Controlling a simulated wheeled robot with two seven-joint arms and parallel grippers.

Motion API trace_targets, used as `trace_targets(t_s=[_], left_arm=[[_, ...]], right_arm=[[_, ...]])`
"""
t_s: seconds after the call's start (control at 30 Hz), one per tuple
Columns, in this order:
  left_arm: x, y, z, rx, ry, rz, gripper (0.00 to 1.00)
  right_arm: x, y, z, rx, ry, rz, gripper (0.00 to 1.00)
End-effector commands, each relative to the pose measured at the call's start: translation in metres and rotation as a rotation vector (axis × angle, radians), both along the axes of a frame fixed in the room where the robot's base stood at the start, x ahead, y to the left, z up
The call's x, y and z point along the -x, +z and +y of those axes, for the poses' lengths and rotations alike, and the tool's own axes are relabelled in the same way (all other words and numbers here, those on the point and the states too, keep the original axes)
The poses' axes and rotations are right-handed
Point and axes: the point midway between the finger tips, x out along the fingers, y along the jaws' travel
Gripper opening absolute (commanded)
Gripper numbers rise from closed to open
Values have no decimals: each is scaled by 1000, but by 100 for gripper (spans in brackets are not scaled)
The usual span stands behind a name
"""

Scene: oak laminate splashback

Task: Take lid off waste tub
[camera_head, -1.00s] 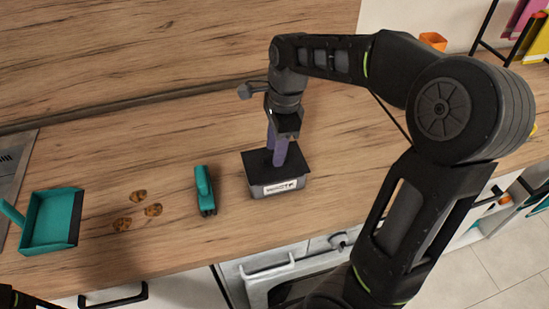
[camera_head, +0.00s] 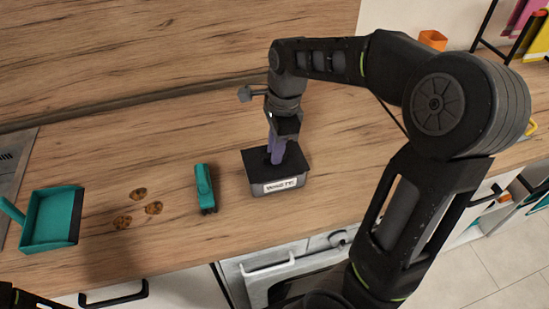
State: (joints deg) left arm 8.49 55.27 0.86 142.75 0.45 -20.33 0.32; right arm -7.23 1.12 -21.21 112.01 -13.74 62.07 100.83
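The waste tub (camera_head: 281,186) is a small dark box with a white "WASTE" label, upright on the worktop. Its black lid (camera_head: 293,161) sits on top. My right gripper (camera_head: 275,160) points down at the middle of the lid. Its purple fingers are close together at the lid's centre, closed on the lid's grip, which they hide. I see no gap between lid and tub. Only a dark piece of my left arm shows at the bottom left corner; its gripper is out of view.
A teal brush (camera_head: 204,188) lies left of the tub. Several brown crumbs or stains (camera_head: 139,208) lie farther left, then a teal dustpan (camera_head: 50,220). The worktop behind the tub is clear. An oven (camera_head: 290,266) is below the front edge.

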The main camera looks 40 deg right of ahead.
Motion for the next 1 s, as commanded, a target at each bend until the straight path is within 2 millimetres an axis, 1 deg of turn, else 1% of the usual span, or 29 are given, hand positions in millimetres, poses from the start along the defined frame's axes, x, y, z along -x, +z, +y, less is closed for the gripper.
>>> trace_targets(t_s=[0.03, 0.2, 0.77, 0.87, 1.0], left_arm=[[0, 0, 0, 0, 0, 0, 36], [0, 0, 0, 0, 0, 0, 36], [0, 0, 0, 0, 0, 0, 36], [0, -1, 0, 0, 0, 0, 36], [0, -3, 0, 1, -1, -1, 36]], right_arm=[[0, 0, 0, 0, 0, 0, 14], [0, 0, 0, 0, 0, 0, 0], [0, 1, 0, 0, 0, -1, 0], [-1, 7, 0, 0, 0, -2, 0], [-1, 26, 0, 1, 1, -5, 0]])
